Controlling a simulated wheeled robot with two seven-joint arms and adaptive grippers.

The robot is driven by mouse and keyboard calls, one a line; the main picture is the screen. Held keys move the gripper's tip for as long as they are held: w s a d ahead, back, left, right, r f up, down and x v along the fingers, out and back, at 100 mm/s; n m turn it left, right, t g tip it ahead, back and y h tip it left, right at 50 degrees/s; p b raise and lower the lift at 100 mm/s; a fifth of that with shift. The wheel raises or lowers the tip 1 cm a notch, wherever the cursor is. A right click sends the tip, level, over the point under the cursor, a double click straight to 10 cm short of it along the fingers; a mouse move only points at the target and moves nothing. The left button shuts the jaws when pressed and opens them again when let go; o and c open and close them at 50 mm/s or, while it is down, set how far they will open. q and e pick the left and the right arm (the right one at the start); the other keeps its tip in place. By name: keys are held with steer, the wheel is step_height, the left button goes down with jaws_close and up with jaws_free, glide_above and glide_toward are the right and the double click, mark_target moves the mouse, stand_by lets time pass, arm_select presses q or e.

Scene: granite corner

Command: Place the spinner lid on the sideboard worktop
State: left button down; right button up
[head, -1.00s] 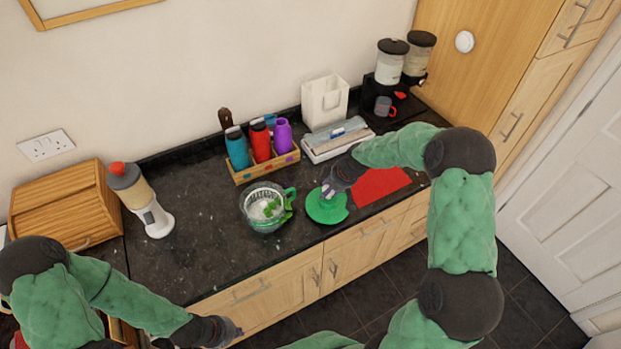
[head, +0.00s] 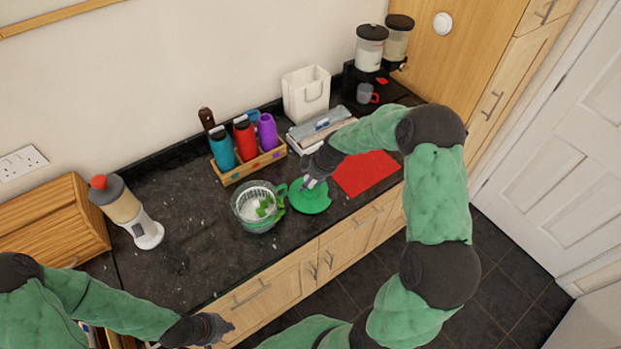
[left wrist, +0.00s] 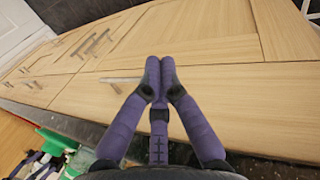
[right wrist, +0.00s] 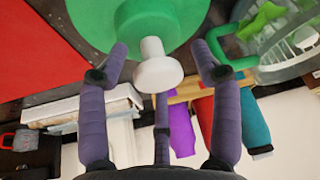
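The spinner lid (head: 312,202) is a green disc lying flat on the dark worktop (head: 190,245), just right of the clear spinner bowl (head: 248,222). In the right wrist view, the lid (right wrist: 185,30) carries a white knob (right wrist: 155,68). My right gripper (right wrist: 160,50) is open, with its fingers on either side of the knob and visible gaps between them. In the head view, my right gripper (head: 309,184) is over the back of the lid. My left gripper (left wrist: 160,66) is shut and empty in front of the cupboard fronts, low on the left.
The bowl holds a white basket with green leaves. A red mat (head: 365,173) lies right of the lid. Behind stand a wooden bottle caddy (head: 262,165), a white tray (head: 318,130) and a white bag (head: 306,95). Worktop left of the bowl is clear up to a dispenser (head: 125,208).

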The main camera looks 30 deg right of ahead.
steer(key=shift+s+d, duration=0.1)
steer(key=shift+s, duration=0.05)
steer(key=shift+r, duration=0.55)
steer(key=v, duration=1.1)
steer(key=shift+s, duration=0.2)
